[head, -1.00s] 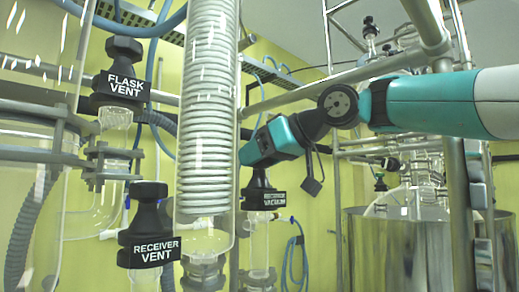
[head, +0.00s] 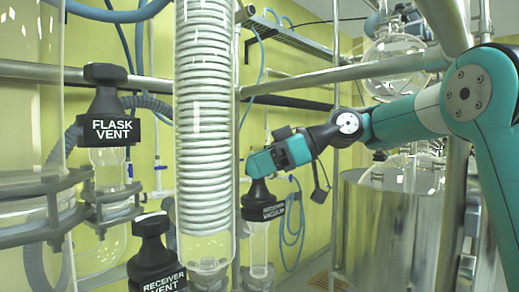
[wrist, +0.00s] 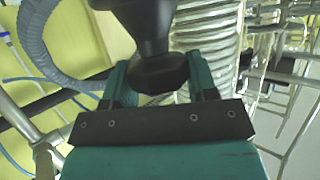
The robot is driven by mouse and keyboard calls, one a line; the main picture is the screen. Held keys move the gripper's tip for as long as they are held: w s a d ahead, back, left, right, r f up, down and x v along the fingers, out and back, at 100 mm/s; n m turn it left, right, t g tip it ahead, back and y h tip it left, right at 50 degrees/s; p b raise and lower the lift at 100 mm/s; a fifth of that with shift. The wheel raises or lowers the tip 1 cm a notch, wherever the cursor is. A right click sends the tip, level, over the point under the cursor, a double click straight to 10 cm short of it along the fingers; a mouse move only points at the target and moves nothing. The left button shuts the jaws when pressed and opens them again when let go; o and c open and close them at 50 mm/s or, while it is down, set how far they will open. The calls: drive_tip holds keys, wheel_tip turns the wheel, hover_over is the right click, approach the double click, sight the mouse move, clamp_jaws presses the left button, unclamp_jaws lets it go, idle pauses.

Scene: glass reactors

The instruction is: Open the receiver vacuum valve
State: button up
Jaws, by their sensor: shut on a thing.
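The receiver vacuum valve (head: 263,211) is a black knob and collar with a white label on a glass tube, just right of the coiled condenser. My gripper (head: 257,178) reaches it from the right and is shut on the top of its knob. In the wrist view the black knob (wrist: 158,73) sits between the two teal fingers of my gripper (wrist: 160,82). The fingers hide part of the knob, and I cannot tell how far it is turned.
The flask vent valve (head: 115,130) and the receiver vent valve (head: 152,255) stand left of the glass condenser (head: 203,120). A metal rail (head: 340,76) runs above my arm. A steel vessel (head: 385,235) stands behind on the right. A blue hose (head: 290,240) hangs on the wall.

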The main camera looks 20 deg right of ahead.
drive_tip(key=shift+r, duration=0.15)
drive_tip(key=o, duration=0.6)
drive_tip(key=shift+o, duration=0.2)
